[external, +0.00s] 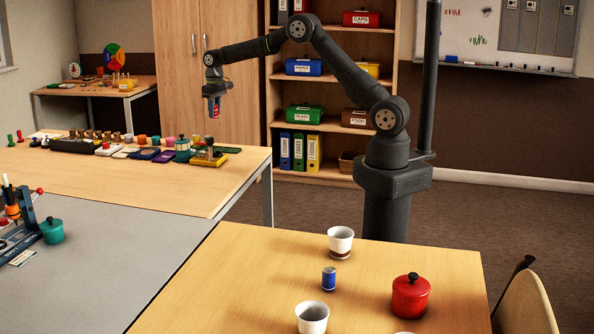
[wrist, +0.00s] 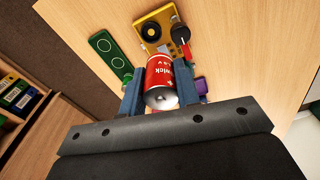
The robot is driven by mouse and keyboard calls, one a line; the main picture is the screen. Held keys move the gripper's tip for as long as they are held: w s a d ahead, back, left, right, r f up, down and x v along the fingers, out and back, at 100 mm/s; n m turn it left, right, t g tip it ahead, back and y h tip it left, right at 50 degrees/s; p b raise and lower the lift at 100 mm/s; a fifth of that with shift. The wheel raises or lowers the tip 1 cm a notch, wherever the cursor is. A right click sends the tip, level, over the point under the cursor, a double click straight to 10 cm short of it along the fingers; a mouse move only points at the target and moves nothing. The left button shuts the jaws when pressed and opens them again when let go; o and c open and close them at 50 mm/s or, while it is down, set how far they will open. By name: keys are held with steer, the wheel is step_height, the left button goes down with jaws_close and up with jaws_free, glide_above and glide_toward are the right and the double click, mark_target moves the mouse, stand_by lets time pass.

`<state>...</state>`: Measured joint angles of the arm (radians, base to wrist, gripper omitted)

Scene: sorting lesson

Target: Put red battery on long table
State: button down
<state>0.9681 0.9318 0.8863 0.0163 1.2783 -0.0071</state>
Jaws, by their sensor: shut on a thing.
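The red battery (external: 214,111) is a small red cylinder with white lettering and a silvery end. My gripper (external: 213,93) is shut on it and holds it in the air. In the wrist view the battery (wrist: 159,72) sits between the two blue-grey fingers of my gripper (wrist: 160,88). The long table (external: 150,190) has a pale wooden top and grey legs. The battery hangs above its back right end, apart from the top. In the wrist view the table top (wrist: 235,50) lies below the battery.
The near table holds a blue battery (external: 329,278), white cups (external: 340,240) and a red pot (external: 410,297).

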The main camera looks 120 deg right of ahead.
steer(key=s+d+m, duration=0.2)
steer(key=s+d, duration=0.8)
steer(key=s, duration=0.1)
glide_toward(233, 150)
steer(key=shift+m, duration=0.3)
steer(key=shift+w+a+f, duration=0.1)
steer(key=shift+w+f, duration=0.05)
steer(key=shift+f, duration=1.2)
steer(key=shift+w+a+f, duration=0.1)
steer(key=shift+f, duration=1.25)
steer(key=shift+f, duration=0.4)
steer(key=c, duration=1)
jaws_free()
step_height(233, 150, up, 17)
steer(key=shift+s+a+r, duration=0.2)
steer(key=shift+a, duration=0.2)
